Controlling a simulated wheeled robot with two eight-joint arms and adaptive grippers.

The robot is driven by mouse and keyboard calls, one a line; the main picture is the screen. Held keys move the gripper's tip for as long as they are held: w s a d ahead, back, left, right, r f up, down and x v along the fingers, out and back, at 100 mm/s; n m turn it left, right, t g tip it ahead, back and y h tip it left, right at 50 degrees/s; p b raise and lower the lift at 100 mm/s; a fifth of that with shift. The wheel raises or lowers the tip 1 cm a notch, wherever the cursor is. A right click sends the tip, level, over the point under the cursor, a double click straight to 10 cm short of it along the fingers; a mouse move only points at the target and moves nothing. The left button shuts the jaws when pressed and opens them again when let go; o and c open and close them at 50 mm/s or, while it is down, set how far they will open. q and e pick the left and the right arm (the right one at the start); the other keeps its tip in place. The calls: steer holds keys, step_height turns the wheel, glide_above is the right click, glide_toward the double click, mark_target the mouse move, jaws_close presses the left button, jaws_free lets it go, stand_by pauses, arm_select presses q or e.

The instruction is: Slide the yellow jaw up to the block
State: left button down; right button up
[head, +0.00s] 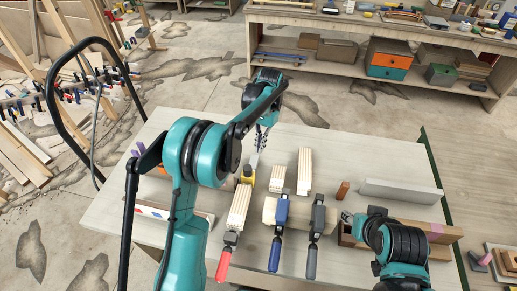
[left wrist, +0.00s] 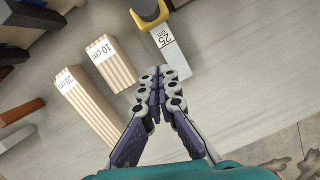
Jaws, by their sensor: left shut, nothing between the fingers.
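The yellow jaw (head: 247,174) sits on the pale bar of the red-handled clamp (head: 225,262), just beyond a striped wooden block (head: 239,207). The left wrist view shows the yellow jaw (left wrist: 153,18) at the top, with the bar (left wrist: 173,56) labelled "25 cm" running from it toward my fingertips. My left gripper (head: 259,143) is over the bar's far end, beyond the jaw; its fingers (left wrist: 160,76) are shut and empty, close to the bar end. Whether they touch it I cannot tell. My right gripper (head: 347,217) is low at the right; its fingers are too small to read.
Two striped blocks, "10 cm" (left wrist: 110,60) and "20 cm" (left wrist: 92,105), lie beside the bar. A blue clamp (head: 278,230) and a black clamp (head: 316,235) lie at the table's front. A grey bar (head: 400,193) lies at the right.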

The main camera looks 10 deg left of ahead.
mark_target(248, 174)
arm_select(q)
step_height(248, 174, up, 9)
steer(key=p, duration=0.4)
steer(key=x, duration=0.3)
steer(key=s+b+x, duration=0.1)
steer(key=x, duration=0.3)
steer(key=s+x, duration=0.1)
steer(key=x, duration=0.3)
steer(key=shift+a+r, duration=0.15)
steer(key=shift+a, duration=0.15)
steer(key=shift+s, duration=0.2)
arm_select(e)
steer(key=r, duration=0.1)
steer(key=s+r, duration=0.1)
steer(key=r, duration=0.1)
steer(key=shift+s+a, duration=0.1)
arm_select(q)
steer(key=shift+s+b, duration=0.1)
steer(key=shift+b, duration=0.2)
